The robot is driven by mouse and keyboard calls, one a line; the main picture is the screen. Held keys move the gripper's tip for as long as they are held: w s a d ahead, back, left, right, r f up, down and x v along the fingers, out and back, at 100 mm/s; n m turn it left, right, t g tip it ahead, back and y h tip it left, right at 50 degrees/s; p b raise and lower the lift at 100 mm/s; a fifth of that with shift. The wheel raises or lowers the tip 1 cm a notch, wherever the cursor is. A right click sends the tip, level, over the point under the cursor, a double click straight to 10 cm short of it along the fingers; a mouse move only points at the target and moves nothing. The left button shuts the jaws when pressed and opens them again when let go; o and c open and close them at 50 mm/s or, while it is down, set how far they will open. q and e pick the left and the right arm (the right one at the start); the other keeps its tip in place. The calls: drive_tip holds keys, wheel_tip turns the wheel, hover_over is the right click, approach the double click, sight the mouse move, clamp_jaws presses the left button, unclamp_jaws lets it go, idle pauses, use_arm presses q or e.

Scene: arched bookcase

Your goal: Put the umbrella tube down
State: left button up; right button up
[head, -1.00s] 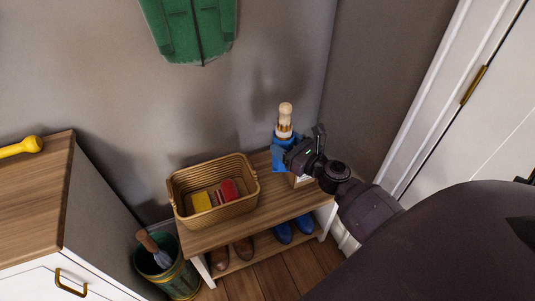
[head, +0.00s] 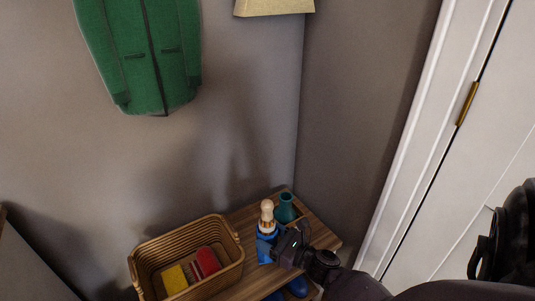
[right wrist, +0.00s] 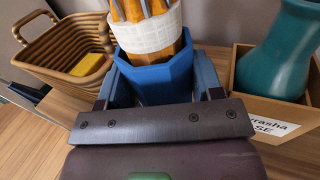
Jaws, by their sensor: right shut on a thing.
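The umbrella tube (head: 265,251) is blue and faceted, with a pale wooden, round-topped piece standing up out of it. It is upright over the wooden bench (head: 245,219), between the wicker basket and the teal vase. My right gripper (head: 276,246) is shut on it from the right. In the right wrist view the two fingers lie on either side of the blue tube (right wrist: 157,83), and a white-wrapped orange piece shows inside. The tube's bottom is hidden, so I cannot tell if it touches the bench. My left gripper is not in view.
A wicker basket (head: 234,269) with yellow and red things stands on the left of the bench. A teal vase (head: 286,209) stands close by in a labelled wooden box (right wrist: 270,108). A green jacket (head: 145,55) hangs on the wall. White doors (head: 440,120) are at the right.

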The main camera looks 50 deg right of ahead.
wheel_tip(320, 180, down, 3)
drive_tip(key=shift+s+f+b, duration=0.1)
drive_tip(key=shift+f+b, duration=0.1)
drive_tip(key=shift+b, duration=0.3)
drive_tip(key=shift+f, duration=0.1)
drive_tip(key=shift+r, duration=0.2)
drive_tip(key=shift+f, duration=0.3)
drive_tip(key=o, duration=0.9)
drive_tip(key=shift+r, duration=0.1)
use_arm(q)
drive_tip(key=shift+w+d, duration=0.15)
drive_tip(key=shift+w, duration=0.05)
